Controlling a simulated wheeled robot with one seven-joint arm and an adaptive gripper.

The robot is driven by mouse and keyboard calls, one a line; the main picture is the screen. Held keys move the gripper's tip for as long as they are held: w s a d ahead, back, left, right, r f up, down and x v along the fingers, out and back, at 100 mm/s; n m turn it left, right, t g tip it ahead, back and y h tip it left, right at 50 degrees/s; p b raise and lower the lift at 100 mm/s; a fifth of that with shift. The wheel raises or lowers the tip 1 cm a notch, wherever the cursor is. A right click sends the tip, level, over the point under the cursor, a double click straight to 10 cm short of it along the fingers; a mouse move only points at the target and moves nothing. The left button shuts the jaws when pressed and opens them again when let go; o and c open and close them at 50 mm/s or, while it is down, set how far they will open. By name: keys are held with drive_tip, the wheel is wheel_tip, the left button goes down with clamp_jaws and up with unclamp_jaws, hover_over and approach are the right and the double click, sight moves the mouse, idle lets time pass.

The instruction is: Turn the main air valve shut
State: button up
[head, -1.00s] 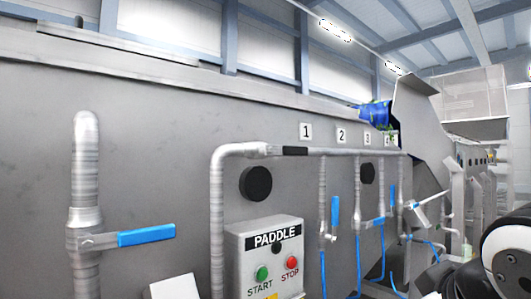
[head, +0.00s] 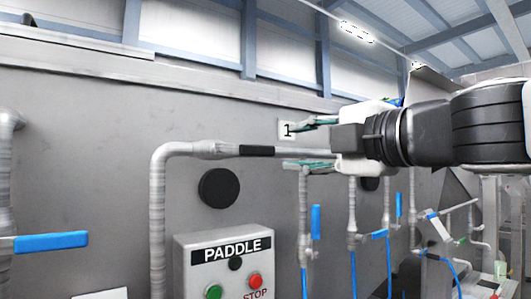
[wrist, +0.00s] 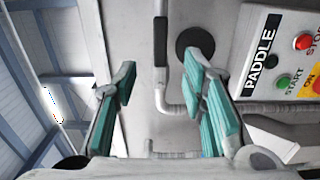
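A black-sleeved lever (head: 257,151) lies in line with the upper horizontal air pipe (head: 205,149), just right of the pipe's bend; I take it as the main air valve's handle, though no label names it. My gripper (head: 289,146) is open and empty, reaching from the right, its fingers above and below the pipe line and just right of the lever. In the wrist view, the lever (wrist: 161,62) appears between the two teal-padded fingers (wrist: 160,78), with clear space on both sides. No contact shows.
A PADDLE box (head: 225,262) with start and stop buttons stands below. A round black knob (head: 218,188) sits on the tank wall under the lever. A blue-handled valve (head: 50,241) is at far left. Several drop pipes with blue handles (head: 316,222) hang at right.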

sight(261, 150)
drive_tip(key=b+x, duration=0.2)
drive_tip(key=x, duration=1.1)
drive_tip(key=shift+c, duration=0.5)
clamp_jaws()
